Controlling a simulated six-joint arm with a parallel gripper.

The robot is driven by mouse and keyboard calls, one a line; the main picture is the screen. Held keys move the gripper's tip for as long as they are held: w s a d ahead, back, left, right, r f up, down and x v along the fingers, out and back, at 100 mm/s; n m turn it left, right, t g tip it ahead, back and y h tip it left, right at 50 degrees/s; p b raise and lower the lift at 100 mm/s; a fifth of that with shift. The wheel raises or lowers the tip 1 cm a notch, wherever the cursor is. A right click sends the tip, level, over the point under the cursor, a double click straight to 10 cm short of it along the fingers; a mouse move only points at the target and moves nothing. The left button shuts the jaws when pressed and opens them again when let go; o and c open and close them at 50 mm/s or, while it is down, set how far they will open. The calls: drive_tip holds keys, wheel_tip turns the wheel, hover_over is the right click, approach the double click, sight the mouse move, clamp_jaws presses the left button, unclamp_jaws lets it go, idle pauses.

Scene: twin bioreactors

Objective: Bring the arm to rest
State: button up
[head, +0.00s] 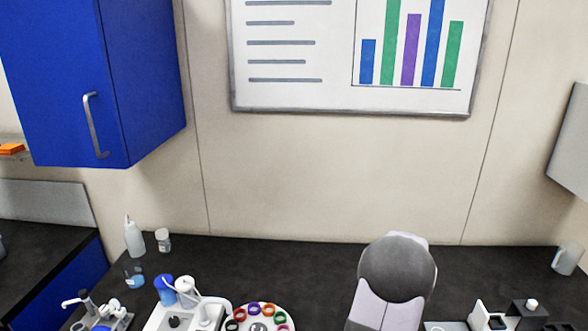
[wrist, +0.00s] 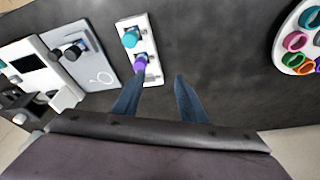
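My gripper (wrist: 160,82) shows in the wrist view with its two dark blue fingers apart and nothing between them. It hangs above the dark bench top (wrist: 215,60), which lies beyond the fingertips. In the head view my arm stands at the lower right of the middle; the gripper itself is out of that picture. In the wrist view a small white block (wrist: 155,72) with a teal knob (wrist: 130,39) and a purple knob (wrist: 139,62) lies just beyond the left finger. I cannot tell whether the finger touches it.
A round white rack (head: 284,321) with coloured rings stands at the front middle. A white device with a blue cap (head: 164,290) is left of it. Bottles (head: 134,238) stand at the back left, a jug (head: 567,257) at the right. The back middle of the bench is clear.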

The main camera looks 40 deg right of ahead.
drive_tip(key=w+a+r+n+y, duration=0.1)
drive_tip(key=w+a+r+n, duration=0.15)
drive_tip(key=w+a, duration=0.7)
drive_tip(key=w+a+r+n+y, duration=0.15)
drive_tip(key=a+n, duration=0.25)
drive_tip(key=a, duration=1.3)
drive_tip(key=s+a+n, duration=0.3)
drive_tip(key=s+a, duration=0.1)
drive_tip(key=a, duration=0.5)
drive_tip(key=s+a+n+g+b, duration=0.1)
drive_tip(key=s+a+n, duration=0.2)
drive_tip(key=a, duration=0.7)
drive_tip(key=shift+s+a+f+n, duration=0.35)
drive_tip(key=shift+s+f, duration=0.1)
drive_tip(key=shift+s, duration=0.2)
